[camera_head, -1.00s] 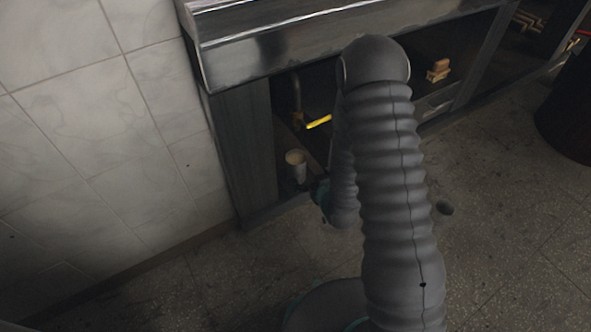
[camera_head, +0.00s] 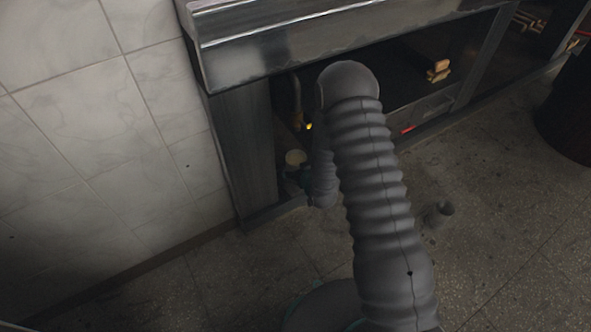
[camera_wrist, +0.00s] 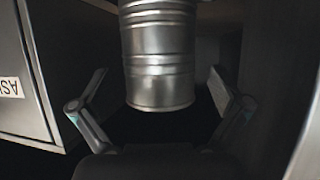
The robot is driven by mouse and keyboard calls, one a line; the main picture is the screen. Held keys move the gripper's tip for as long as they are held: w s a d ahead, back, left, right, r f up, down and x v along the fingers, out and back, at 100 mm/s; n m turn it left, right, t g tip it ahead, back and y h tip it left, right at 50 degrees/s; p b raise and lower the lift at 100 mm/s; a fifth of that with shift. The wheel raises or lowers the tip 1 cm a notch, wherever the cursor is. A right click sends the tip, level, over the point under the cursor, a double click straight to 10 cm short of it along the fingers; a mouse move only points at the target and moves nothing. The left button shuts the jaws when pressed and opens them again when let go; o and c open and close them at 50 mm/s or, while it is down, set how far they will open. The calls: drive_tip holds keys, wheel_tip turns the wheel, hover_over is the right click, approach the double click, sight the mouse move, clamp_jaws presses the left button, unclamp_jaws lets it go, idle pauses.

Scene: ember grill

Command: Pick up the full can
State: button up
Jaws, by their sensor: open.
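A pale-topped can (camera_head: 295,157) stands low in the opening under the metal counter, near its left post. In the wrist view a ribbed metal can (camera_wrist: 160,55) fills the top middle, its upper part cut off by the frame. My gripper (camera_wrist: 158,88) is open, with one finger on each side of the can and dark gaps between. It is not closed on it. In the head view my gripper (camera_head: 305,180) is dark and partly hidden at the can's lower right. Whether the can is full cannot be told.
A metal post (camera_head: 245,150) stands close left of the can. A labelled drawer front (camera_wrist: 18,70) is at left in the wrist view. Wooden blocks (camera_head: 438,71) lie farther right.

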drive_tip(key=shift+x, duration=1)
drive_tip(key=c, duration=1.6)
drive_tip(key=shift+o, duration=0.2)
drive_tip(key=shift+r, duration=0.15)
